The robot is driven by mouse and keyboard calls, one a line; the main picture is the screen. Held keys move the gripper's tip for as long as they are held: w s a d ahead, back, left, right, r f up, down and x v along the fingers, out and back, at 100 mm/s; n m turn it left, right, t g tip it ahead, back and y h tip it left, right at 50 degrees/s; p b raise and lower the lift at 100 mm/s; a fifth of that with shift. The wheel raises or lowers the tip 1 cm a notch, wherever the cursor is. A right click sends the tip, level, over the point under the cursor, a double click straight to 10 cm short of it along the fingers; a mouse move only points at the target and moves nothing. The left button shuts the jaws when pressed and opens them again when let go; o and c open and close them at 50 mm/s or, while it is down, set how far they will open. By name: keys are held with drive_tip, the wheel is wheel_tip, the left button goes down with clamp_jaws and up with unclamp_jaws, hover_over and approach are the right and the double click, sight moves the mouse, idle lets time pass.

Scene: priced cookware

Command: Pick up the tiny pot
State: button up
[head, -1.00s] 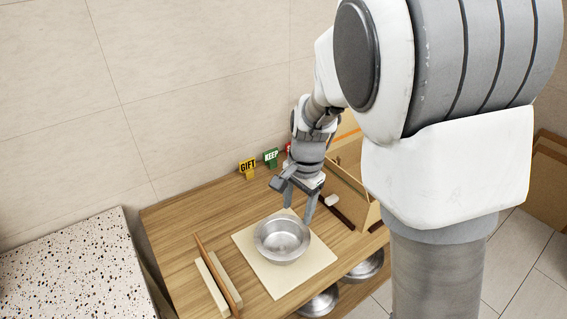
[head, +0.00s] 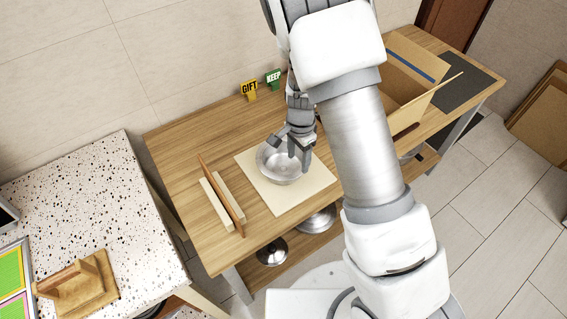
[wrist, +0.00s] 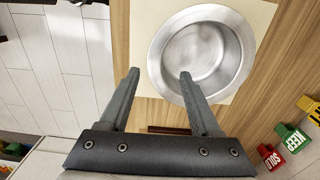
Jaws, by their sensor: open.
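The tiny pot (head: 268,163) is a round, shiny metal vessel, upright on a pale square board (head: 285,204) on the wooden table. My gripper (head: 299,153) is open at the pot's right rim, fingers pointing down. In the wrist view the open fingertips (wrist: 160,73) lie on either side of the near left part of the pot's rim (wrist: 205,52). One finger overlaps the pot's inside, the other is outside it. Whether either touches the wall, and how deep they reach, I cannot tell. My gripper hides part of the pot's right side in the head view.
A wooden rack (head: 221,196) stands left of the board. Yellow GIFT (head: 249,91) and green KEEP (head: 273,79) signs stand behind. An open cardboard box (head: 410,75) is on the right. More metal cookware (head: 272,252) sits on the shelf below.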

sight(298, 172)
drive_tip(key=shift+s+f, duration=0.2)
drive_tip(key=shift+f, duration=1.4)
drive_tip(key=shift+s+f, duration=0.15)
drive_tip(key=shift+f, duration=1.4)
clamp_jaws()
